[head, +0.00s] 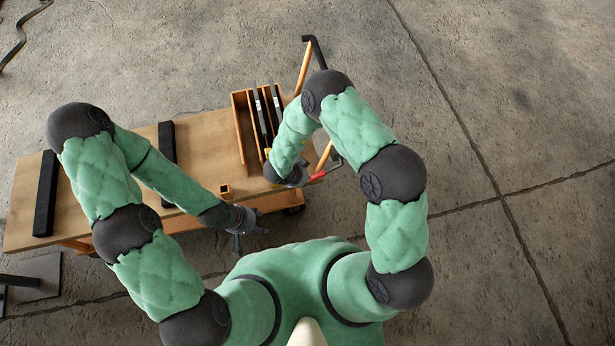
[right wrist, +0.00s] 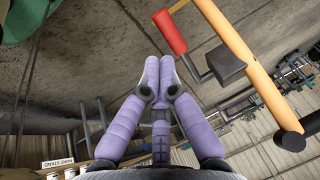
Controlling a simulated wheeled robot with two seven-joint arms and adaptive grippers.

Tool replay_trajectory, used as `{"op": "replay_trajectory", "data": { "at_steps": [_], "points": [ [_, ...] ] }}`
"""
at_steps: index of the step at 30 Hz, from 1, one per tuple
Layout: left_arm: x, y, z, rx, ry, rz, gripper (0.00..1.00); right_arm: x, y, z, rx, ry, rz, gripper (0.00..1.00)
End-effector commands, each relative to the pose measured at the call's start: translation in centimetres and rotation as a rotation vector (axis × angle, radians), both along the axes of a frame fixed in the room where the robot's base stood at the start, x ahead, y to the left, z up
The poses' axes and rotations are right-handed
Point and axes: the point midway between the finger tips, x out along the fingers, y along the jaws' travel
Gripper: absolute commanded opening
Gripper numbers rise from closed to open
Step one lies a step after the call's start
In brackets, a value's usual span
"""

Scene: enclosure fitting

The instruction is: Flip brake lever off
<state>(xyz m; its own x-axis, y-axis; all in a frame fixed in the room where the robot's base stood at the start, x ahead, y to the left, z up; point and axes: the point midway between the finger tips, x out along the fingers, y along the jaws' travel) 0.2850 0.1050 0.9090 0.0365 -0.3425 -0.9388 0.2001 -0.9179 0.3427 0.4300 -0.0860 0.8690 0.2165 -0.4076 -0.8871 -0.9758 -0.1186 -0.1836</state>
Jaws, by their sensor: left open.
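The brake lever has a red grip (head: 318,175) and shows at the right end of the cart, beside my right wrist. In the right wrist view the red grip (right wrist: 170,32) stands just beyond the fingertips, with a thin metal rod and a dark block (right wrist: 226,66) to its right. My right gripper (right wrist: 159,66) has its two purple fingers together with nothing between them, apart from the grip. In the head view its fingers are hidden under the wrist. My left gripper (head: 250,231) is open and empty off the cart's near edge.
The wooden cart (head: 95,165) carries black bars (head: 46,193), a slotted wooden rack (head: 241,130) and a small wooden box (head: 225,191). An orange push bar (head: 303,68) stands at its right end; it also crosses the right wrist view (right wrist: 240,55). The concrete floor to the right is clear.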

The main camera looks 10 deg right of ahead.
Motion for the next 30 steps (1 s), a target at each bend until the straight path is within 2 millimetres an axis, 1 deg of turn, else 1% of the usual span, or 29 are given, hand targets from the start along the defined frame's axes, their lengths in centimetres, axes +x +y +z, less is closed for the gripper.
{"op": "replay_trajectory", "data": {
  "at_steps": [1,6,9,12,17,30],
  "points": [
    [0.0,0.0,0.0,0.000,0.001,-0.001,0.57,-0.1,0.5,1.0,0.000,-0.003,0.001,0.00],
    [0.0,-0.1,0.3,0.000,0.000,-0.002,0.57,-0.9,2.0,3.6,0.000,0.000,0.001,0.00],
    [0.0,-0.1,0.4,0.000,-0.001,-0.002,0.57,-1.1,2.6,4.7,0.000,-0.002,0.000,0.00],
    [0.0,0.0,0.5,0.000,0.000,-0.001,0.57,-1.3,3.0,5.4,-0.001,0.000,0.000,0.00],
    [0.0,0.0,0.5,0.000,-0.001,-0.002,0.57,-1.4,3.3,5.8,-0.001,0.000,-0.001,0.00],
    [0.0,0.0,0.5,0.000,-0.001,-0.002,0.57,-1.5,3.3,5.8,-0.001,0.000,-0.001,0.00]
  ]
}}
